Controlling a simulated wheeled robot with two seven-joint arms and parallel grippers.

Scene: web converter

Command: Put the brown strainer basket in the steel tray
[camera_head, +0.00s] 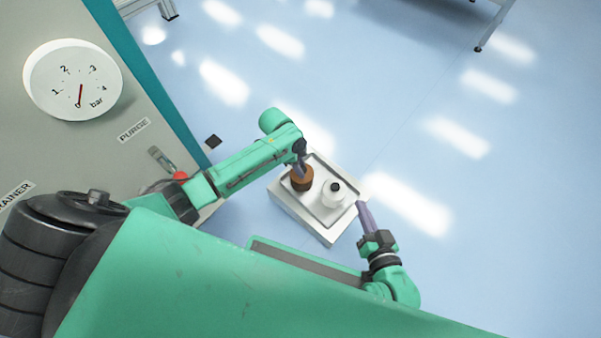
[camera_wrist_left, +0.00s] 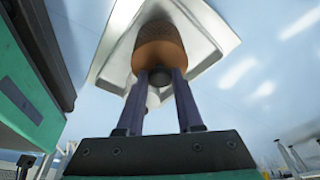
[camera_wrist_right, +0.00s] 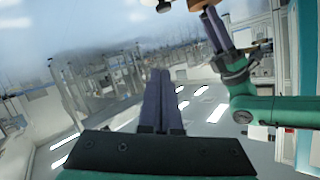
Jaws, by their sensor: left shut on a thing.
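The brown strainer basket (camera_head: 302,183) is over the left part of the steel tray (camera_head: 328,229) in the head view. I cannot tell whether it touches the tray floor. My left gripper (camera_head: 301,171) is above it, shut on the small dark knob on its top. The left wrist view shows the basket (camera_wrist_left: 158,46) beyond the two purple fingers (camera_wrist_left: 159,88), with the tray (camera_wrist_left: 108,62) behind it. My right gripper (camera_head: 362,206) is by the tray's right corner, its fingers (camera_wrist_right: 158,73) together and empty.
The tray sits on a pale box-like stand. A grey panel with a pressure gauge (camera_head: 78,80) is at the left.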

